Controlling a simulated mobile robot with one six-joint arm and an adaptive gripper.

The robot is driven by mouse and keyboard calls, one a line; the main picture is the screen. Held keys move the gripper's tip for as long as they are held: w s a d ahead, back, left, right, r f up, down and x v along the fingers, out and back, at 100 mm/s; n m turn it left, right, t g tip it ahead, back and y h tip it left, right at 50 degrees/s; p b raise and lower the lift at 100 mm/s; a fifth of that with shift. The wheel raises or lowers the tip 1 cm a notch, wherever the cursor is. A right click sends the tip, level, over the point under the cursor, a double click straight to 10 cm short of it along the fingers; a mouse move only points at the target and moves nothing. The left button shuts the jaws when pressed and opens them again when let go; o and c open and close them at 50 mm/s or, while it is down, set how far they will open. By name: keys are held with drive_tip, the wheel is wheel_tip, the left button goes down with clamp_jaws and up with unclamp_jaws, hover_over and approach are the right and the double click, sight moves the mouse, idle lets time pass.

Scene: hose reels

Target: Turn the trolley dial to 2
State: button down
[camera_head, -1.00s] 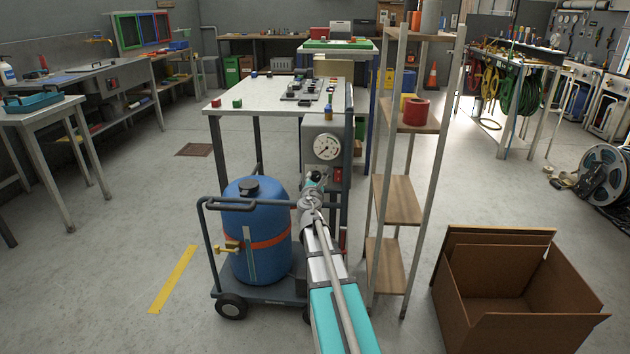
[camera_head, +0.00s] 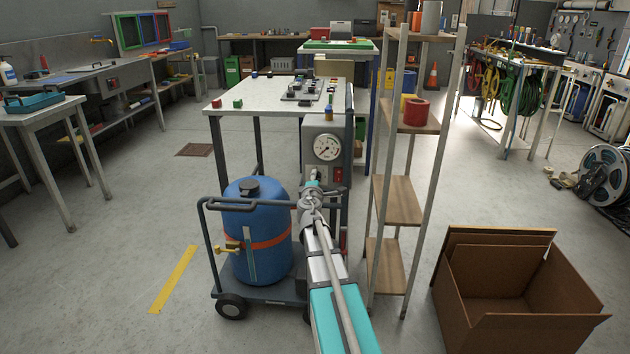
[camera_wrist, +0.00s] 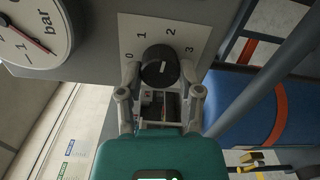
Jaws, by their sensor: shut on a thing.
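The dial is a round black knob (camera_wrist: 160,67) on a pale plate marked 0, 1, 2 and 3 in the wrist view. A short white line on the knob slants up and slightly right, roughly towards the 2; its exact reading is hard to tell. My gripper (camera_wrist: 160,74) has one finger on each side of the knob and is shut on it. In the head view my gripper (camera_head: 314,181) is at the grey panel box (camera_head: 316,132) of the trolley, below the gauge, and my own arm hides the dial.
A white bar gauge (camera_head: 327,147) sits above the dial; it also shows in the wrist view (camera_wrist: 32,32). A blue tank (camera_head: 256,210) stands left of my arm, a wooden shelf unit (camera_head: 398,200) close on the right. An open cardboard box (camera_head: 480,290) is at lower right.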

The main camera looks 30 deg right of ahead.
drive_tip(key=shift+m, duration=0.5)
drive_tip(key=shift+c, duration=1.3)
unclamp_jaws()
drive_tip(key=v, duration=1.2)
